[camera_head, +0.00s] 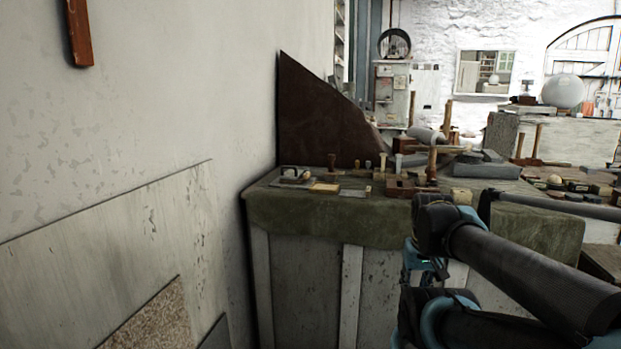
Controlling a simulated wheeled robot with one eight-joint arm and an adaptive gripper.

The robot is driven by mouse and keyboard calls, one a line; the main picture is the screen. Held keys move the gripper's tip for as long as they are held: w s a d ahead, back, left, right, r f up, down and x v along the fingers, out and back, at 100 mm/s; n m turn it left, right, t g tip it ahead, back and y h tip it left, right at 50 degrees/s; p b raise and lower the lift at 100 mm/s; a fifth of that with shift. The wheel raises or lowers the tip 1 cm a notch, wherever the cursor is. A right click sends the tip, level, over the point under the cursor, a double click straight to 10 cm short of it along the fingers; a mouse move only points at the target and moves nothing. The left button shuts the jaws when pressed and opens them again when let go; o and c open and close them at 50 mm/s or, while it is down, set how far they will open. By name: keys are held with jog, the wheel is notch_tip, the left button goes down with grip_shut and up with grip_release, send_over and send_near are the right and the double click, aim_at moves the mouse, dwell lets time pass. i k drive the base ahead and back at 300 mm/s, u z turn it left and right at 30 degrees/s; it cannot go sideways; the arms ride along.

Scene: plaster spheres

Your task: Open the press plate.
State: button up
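I cannot make out a thing that is clearly a press plate. A dark brown slanted panel (318,120) stands upright against the wall at the back of the workbench; I cannot tell whether it belongs to a press. My arm enters from the lower right, with dark tubes and blue joints, in front of the bench's right part. Its joints fold near the front of the bench. I see no gripper fingers; the arm's end seems hidden behind its own links or out of frame.
A workbench (330,215) with a green cloth edge holds several small tools and mallets. Pale boards (120,255) lean on the left wall. A stone block (501,134) and a white sphere (563,91) stand farther back right. My arm hides part of the bench front.

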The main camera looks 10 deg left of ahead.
aim_at(292, 173)
jog(key=z, duration=0.65)
jog(key=i, duration=0.2)
jog(key=u, duration=1.6)
